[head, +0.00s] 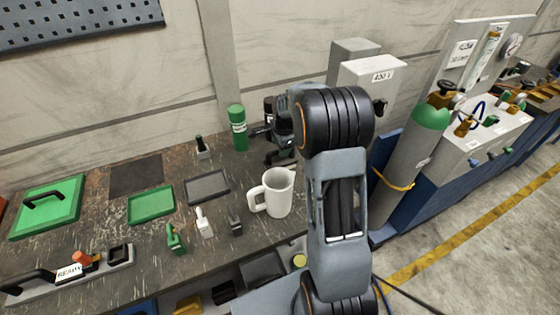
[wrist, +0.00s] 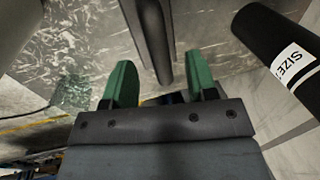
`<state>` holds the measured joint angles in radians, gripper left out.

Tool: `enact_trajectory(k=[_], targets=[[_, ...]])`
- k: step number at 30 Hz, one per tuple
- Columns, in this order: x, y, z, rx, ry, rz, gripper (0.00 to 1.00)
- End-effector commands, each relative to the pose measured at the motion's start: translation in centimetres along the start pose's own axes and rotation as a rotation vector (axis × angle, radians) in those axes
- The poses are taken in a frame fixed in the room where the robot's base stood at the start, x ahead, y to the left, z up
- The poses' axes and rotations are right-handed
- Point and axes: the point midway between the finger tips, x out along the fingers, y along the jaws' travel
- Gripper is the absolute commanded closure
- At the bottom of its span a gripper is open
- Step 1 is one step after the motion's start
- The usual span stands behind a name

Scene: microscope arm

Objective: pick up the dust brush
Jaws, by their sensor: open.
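My gripper (wrist: 160,88) shows in the wrist view with its two green fingers apart and nothing between their tips. A long dark grey bar (wrist: 153,40) lies beyond the fingertips, in line with the gap and apart from both fingers. It may be the dust brush's handle, but I cannot tell for sure; no bristles show. In the head view my gripper (head: 278,150) is low over the back of the bench, left of my arm, partly hidden by it. What lies under it is too small and covered to make out.
A white mug (head: 279,193) stands in front of my gripper. A green cylinder (head: 238,128) stands to its left. A black labelled cylinder (wrist: 282,50) is close on the right in the wrist view. Small green, white and dark pieces stand farther left on the bench (head: 110,238).

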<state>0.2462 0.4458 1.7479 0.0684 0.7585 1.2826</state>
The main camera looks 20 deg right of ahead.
Motion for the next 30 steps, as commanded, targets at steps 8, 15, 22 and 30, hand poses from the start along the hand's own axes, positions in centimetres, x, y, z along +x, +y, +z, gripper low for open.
enact_trajectory(k=[8,15,22,30], targets=[[3.2,0.1,-0.1,0.001,-0.001,0.002,0.48],[3.7,0.1,-0.1,0.0,0.0,-0.001,0.48],[3.7,0.1,-0.2,0.0,0.0,0.0,0.61],[3.7,0.1,-0.2,0.0,0.0,0.0,0.87]])
